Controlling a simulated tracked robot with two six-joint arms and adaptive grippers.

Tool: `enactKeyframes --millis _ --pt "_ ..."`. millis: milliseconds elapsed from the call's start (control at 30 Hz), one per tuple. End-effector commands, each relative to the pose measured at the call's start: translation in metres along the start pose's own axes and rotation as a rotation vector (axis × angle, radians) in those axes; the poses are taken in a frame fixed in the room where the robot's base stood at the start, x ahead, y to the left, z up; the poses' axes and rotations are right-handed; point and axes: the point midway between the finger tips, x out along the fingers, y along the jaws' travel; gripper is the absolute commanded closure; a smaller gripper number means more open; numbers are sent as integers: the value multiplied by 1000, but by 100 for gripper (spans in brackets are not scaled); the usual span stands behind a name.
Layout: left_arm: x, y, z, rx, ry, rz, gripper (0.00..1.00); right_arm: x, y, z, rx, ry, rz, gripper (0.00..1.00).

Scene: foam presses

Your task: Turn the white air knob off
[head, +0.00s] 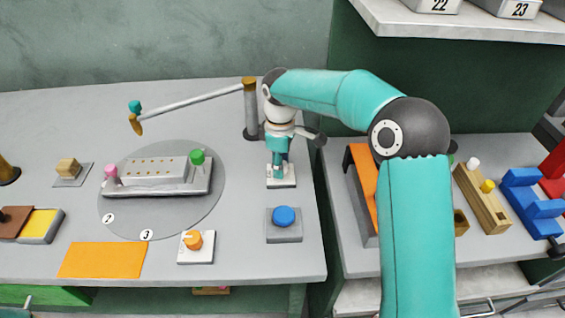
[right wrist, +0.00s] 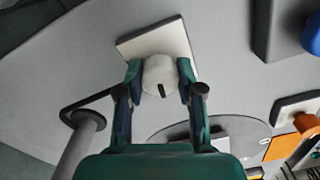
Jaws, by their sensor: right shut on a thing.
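The white air knob (right wrist: 160,75) is on a pale square plate (right wrist: 128,48), with a dark mark on its face, in the right wrist view. My right gripper (right wrist: 160,80) is shut on the knob, with one teal finger on each side. In the head view my right gripper (head: 277,170) points down onto the plate (head: 282,183), and the knob is hidden there by the gripper. My left gripper is not in view.
A blue button (head: 284,216) and an orange knob (head: 193,239) stand nearby toward the front. A post with a swing arm (head: 190,103) stands behind. A round plate (head: 205,219) with a grey fixture (head: 155,176) is to the left.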

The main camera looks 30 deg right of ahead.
Motion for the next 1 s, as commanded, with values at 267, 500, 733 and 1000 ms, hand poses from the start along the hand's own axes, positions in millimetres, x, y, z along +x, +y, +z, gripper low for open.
enactKeyframes --millis 267,500,733,1000 --pt "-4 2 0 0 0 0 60 -1 0 0 235 1 -1 98" --pt "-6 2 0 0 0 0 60 0 0 0 465 1 -2 98" --pt "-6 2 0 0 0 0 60 0 0 1 684 1 -2 98" --pt "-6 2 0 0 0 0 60 0 0 1 941 2 -2 98"
